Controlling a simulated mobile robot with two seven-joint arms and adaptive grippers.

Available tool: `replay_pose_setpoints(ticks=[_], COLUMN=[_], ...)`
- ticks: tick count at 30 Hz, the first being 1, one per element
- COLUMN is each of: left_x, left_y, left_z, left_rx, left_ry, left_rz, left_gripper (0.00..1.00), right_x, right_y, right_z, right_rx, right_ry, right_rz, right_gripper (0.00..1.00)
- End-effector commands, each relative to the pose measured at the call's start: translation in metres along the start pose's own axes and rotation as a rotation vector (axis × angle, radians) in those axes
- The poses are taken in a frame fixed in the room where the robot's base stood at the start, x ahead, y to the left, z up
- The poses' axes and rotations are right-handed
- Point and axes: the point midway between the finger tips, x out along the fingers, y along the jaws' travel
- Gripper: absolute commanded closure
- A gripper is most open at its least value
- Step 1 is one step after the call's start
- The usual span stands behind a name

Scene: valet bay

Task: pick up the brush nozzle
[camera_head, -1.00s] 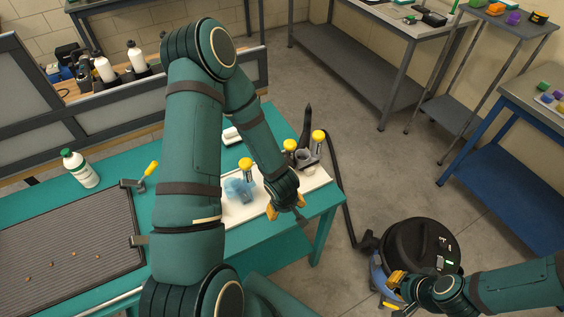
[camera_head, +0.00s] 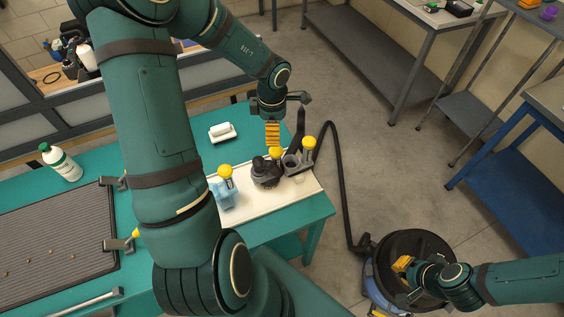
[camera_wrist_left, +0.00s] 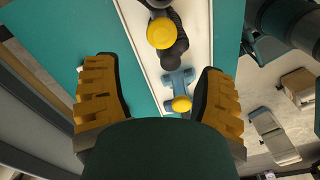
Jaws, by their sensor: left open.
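The brush nozzle seems to be the dark round-based piece (camera_head: 264,177) with a yellow knob on the white tray, between the blue piece and the grey holder. In the left wrist view the dark nozzle (camera_wrist_left: 172,52) lies top centre, its yellow knob facing the camera. My left gripper (camera_head: 272,135) hangs just above and behind it, pointing down. In the left wrist view my left gripper (camera_wrist_left: 160,80) is open and empty, its yellow-padded fingers wide apart over the tray. My right gripper (camera_head: 400,281) is over the vacuum, its fingers apart and nothing visible between them.
A blue piece with a yellow knob (camera_head: 224,195) and a grey holder with a yellow knob (camera_head: 296,166) share the white tray (camera_head: 250,208). A white block (camera_head: 222,132) and bottle (camera_head: 62,163) stand on the green table. The vacuum (camera_head: 407,255) and hose are on the floor.

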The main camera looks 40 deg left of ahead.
Motion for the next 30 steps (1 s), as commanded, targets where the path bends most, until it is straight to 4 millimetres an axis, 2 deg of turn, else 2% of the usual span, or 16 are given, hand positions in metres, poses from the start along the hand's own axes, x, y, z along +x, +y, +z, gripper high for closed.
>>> replay_pose_setpoints(ticks=[5,12,15,23,30], left_x=[0.013,0.060,0.074,0.091,0.126], left_y=[-0.001,-0.001,-0.001,-0.001,-0.001], left_z=[0.000,0.001,0.001,0.001,0.004], left_rx=[-0.006,-0.005,-0.004,-0.005,-0.004], left_ry=[-0.001,-0.001,-0.002,-0.002,-0.001], left_rz=[-0.005,-0.005,-0.004,-0.003,-0.004], left_gripper=[0.30,0.30,0.30,0.30,0.30], right_x=[0.004,0.016,0.020,0.024,0.036], right_y=[0.002,0.007,0.008,0.010,0.014], right_z=[0.002,0.004,0.004,0.004,0.006], right_rx=[0.001,0.003,0.004,0.004,0.004], right_ry=[-0.002,0.000,0.000,0.001,0.001], right_rz=[0.000,0.001,0.002,0.002,0.004], right_gripper=[1.00,1.00,1.00,1.00,1.00])
